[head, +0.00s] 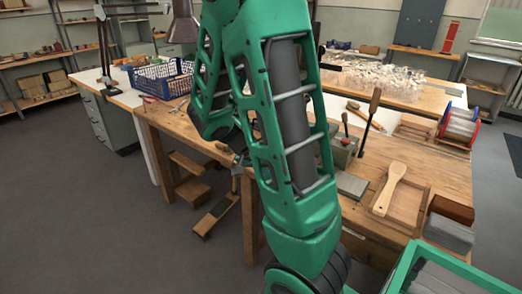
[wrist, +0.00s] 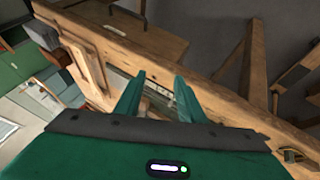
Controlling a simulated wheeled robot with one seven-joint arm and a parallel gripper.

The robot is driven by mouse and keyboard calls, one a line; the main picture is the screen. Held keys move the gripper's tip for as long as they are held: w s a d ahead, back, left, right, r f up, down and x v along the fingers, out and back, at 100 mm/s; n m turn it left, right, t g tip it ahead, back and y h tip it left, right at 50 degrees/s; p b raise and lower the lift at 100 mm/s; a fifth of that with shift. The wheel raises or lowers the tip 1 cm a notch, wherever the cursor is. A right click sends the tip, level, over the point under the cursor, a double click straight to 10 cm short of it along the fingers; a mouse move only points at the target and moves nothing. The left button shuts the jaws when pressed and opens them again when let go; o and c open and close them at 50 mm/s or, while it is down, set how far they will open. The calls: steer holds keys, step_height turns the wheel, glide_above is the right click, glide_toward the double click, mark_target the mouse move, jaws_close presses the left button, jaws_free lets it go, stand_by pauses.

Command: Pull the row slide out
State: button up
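My gripper (wrist: 160,84) shows in the wrist view with its two green fingers apart and a clear gap between them. It points at the edge of a wooden workbench (wrist: 225,98). A grey metal piece (wrist: 157,97) shows between and beyond the fingers; I cannot tell whether it is the row slide, and I see no finger closed on it. In the head view my green arm covers the middle of the workbench (head: 455,176), so the gripper's fingertips and whatever lies behind the arm are hidden. I cannot pick out the row slide there.
A paddle-shaped wooden tool (head: 390,188) lies on a wooden tray on the bench. A brown block (head: 451,208), a red-rimmed spool (head: 459,126) and a blue crate (head: 160,80) stand around. Bench legs and low wooden steps (head: 193,190) are below; the grey floor at left is free.

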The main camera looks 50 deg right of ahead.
steer(key=w+d+f+m+t+h, duration=0.25)
steer(key=w+t+h, duration=0.25)
steer(key=w+h, duration=0.95)
steer(key=w+d+y, duration=0.1)
steer(key=d, duration=0.2)
steer(key=w+d+y, duration=0.1)
steer(key=d, duration=0.3)
steer(key=w+d+y, duration=0.1)
steer(key=d, duration=0.3)
steer(key=shift+w+n, duration=0.1)
steer(key=shift+n, duration=0.25)
steer(key=shift+a, duration=0.1)
jaws_close()
